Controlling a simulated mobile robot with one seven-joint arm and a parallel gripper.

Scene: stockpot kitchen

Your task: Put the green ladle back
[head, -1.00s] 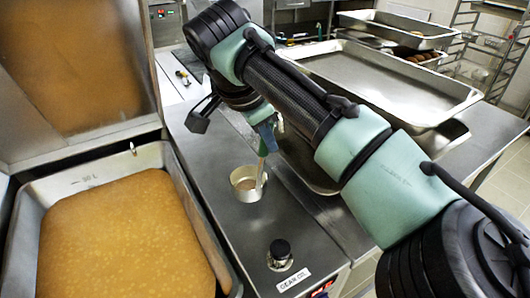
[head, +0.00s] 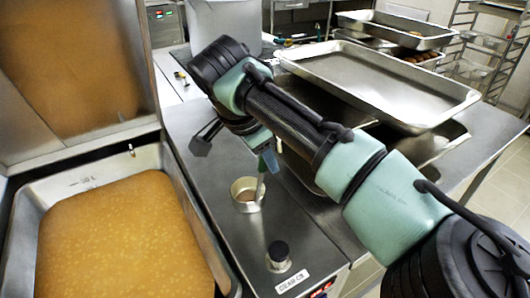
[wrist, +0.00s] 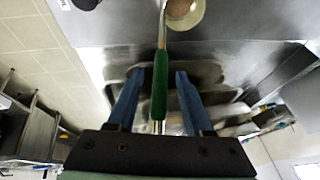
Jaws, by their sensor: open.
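The green ladle's handle (wrist: 159,88) shows in the wrist view between my two blue fingers, with a gap on each side. Its metal shaft (wrist: 163,28) runs up to a small round metal cup (wrist: 184,12), cut off by the top edge. In the head view the ladle's shaft (head: 261,184) rises from the cup (head: 245,205) on the steel counter, and its bowl is hidden. My gripper (wrist: 159,74) is open around the handle. In the head view my arm partly hides it above the cup.
A black knob (head: 279,252) stands in front of the cup. A large pan of golden liquid (head: 228,262) is at the left. A steel tray (head: 385,82) lies right, behind my arm. A large pot (head: 226,20) is at the back.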

